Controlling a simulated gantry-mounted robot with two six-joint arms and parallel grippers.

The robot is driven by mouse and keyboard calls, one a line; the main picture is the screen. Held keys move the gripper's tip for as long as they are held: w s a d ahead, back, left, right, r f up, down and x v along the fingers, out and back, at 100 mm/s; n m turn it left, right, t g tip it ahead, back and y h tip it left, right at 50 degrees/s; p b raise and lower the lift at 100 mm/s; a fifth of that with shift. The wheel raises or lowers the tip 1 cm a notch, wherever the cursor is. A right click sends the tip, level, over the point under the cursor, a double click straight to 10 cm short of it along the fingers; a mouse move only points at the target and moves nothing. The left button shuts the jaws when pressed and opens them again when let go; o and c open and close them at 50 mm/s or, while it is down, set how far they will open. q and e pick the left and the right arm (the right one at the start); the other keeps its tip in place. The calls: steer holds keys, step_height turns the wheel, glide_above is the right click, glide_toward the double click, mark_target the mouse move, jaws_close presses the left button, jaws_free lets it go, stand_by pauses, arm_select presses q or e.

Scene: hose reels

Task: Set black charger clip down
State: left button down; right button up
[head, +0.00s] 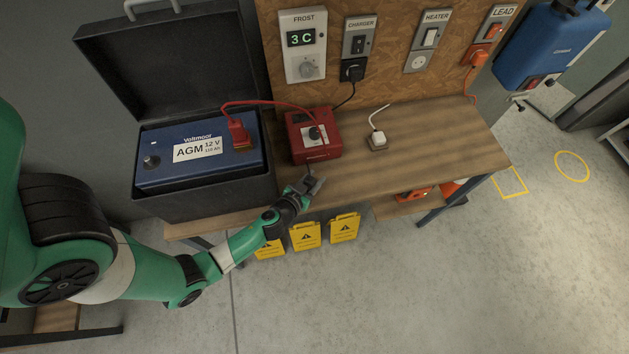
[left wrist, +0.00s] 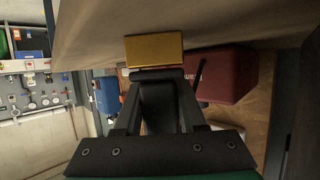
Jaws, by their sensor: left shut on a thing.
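My left gripper (head: 308,184) is at the front edge of the bench, just in front of the red charger (head: 322,152). It is shut on the black charger clip, a dark piece between the fingers in the left wrist view (left wrist: 160,103). In the head view the clip is too small to make out clearly. The red clip (head: 238,132) sits on one terminal of the blue battery (head: 200,155), its red cable arching to the charger. The battery's other terminal (head: 151,162) shows at the left with nothing on it. My right gripper is not in view.
The open black battery box (head: 205,193) stands left of my gripper. A white plug (head: 378,141) lies on the bench right of the charger. The bench top (head: 430,140) is clear further right.

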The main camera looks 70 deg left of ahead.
arm_select(q)
steer(key=shift+w+r, duration=0.1)
steer(key=shift+r, duration=0.05)
steer(key=shift+f, duration=0.2)
steer(key=shift+c, duration=2.4)
jaws_free()
steer(key=shift+r, duration=0.1)
steer(key=shift+r, duration=0.25)
steer(key=v, duration=0.5)
steer(key=b+v, duration=0.1)
steer(key=v, duration=0.5)
steer(key=shift+s+d+f, duration=0.15)
steer(key=shift+s+d, duration=0.05)
steer(key=shift+s, duration=0.05)
steer(key=shift+s+d+r, duration=0.1)
steer(key=shift+s+r, duration=0.1)
steer(key=shift+r, duration=0.05)
steer(key=shift+w, duration=0.1)
